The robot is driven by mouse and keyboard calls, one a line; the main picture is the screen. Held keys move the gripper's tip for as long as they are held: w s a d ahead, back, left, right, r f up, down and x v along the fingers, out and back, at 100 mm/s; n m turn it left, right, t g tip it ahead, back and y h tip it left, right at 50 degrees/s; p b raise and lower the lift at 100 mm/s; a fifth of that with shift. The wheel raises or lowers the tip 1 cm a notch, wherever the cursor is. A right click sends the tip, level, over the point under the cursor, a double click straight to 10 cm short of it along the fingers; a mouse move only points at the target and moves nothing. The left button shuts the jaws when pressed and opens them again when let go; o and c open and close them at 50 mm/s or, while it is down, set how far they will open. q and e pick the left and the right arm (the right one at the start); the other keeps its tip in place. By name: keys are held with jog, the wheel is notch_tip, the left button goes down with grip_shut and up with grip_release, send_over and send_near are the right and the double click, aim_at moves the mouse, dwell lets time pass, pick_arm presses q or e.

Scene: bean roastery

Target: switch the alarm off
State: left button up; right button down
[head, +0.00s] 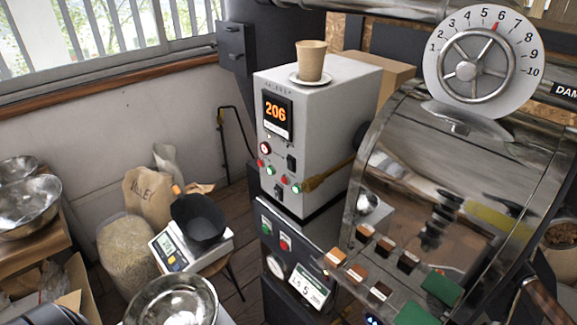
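The grey control box (330,120) stands at the centre with a lit orange display (277,114) reading 206. Below the display are a round red knob or button (265,148), a black switch (291,163) and several small red and green buttons or lamps (284,179). A lower panel has a green button (266,225) and a red button (285,242). I cannot read any alarm label, so I cannot tell which control belongs to the alarm. Neither of my grippers shows in the head view.
A brown cup (311,60) stands on a saucer atop the control box. The metal roaster (470,180) with a numbered dial (515,75) fills the right. Scales (213,255) with a black bowl (198,218), sacks (148,195) and metal bowls (172,303) crowd the left.

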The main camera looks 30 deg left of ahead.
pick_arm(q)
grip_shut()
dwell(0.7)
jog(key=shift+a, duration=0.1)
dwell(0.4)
